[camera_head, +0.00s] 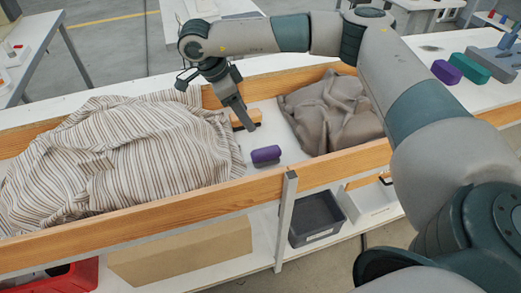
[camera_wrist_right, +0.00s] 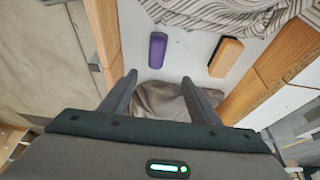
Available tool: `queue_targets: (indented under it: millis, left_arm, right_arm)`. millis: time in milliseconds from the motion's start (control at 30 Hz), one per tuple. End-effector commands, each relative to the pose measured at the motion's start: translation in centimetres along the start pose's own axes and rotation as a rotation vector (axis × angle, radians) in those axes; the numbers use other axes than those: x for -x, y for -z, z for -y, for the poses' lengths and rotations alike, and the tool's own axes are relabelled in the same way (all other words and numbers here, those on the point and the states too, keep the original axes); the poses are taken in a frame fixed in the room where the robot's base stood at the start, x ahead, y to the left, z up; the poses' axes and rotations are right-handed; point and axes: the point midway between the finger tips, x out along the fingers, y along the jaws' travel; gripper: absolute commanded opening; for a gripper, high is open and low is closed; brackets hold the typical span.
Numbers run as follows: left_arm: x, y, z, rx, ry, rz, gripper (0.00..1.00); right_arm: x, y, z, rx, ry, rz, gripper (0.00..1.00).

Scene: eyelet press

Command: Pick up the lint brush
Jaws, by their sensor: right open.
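The lint brush, with a tan wooden back and dark bristle side, lies on the white bench top (camera_head: 246,118), between the two cloths and near the far wooden rail. In the right wrist view the brush (camera_wrist_right: 226,57) lies beyond the fingertips, to the right. My right gripper (camera_head: 247,124) overlaps the brush in the head view, hiding part of it. In the wrist view its fingers (camera_wrist_right: 159,82) are apart with nothing gripped between them; they look to be above the bench, height unclear. My left gripper is not in view.
A purple block (camera_head: 266,154) lies near the brush, also seen in the wrist view (camera_wrist_right: 158,50). A striped cloth (camera_head: 115,150) is heaped left, a grey-brown cloth (camera_head: 332,110) right. Wooden rails (camera_head: 150,215) border the bench front and back. A dark bin (camera_head: 316,217) stands below.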

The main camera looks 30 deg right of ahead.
Motion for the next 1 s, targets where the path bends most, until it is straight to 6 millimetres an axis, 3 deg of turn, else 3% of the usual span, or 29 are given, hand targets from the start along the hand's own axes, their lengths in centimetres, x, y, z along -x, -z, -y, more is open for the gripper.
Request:
queue_targets:
  millis: [467, 667, 1000]
  left_arm:
    - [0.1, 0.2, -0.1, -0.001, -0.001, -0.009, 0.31]
    - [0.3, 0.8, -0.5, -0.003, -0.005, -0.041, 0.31]
    - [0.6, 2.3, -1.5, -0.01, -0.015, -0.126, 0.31]
  right_arm:
    - [-0.6, 0.1, 0.0, -0.001, -0.001, -0.001, 0.56]
    - [-3.1, 0.1, -0.1, -0.001, -0.003, -0.002, 0.56]
    - [-9.2, 0.1, -0.1, 0.0, -0.003, -0.002, 0.56]
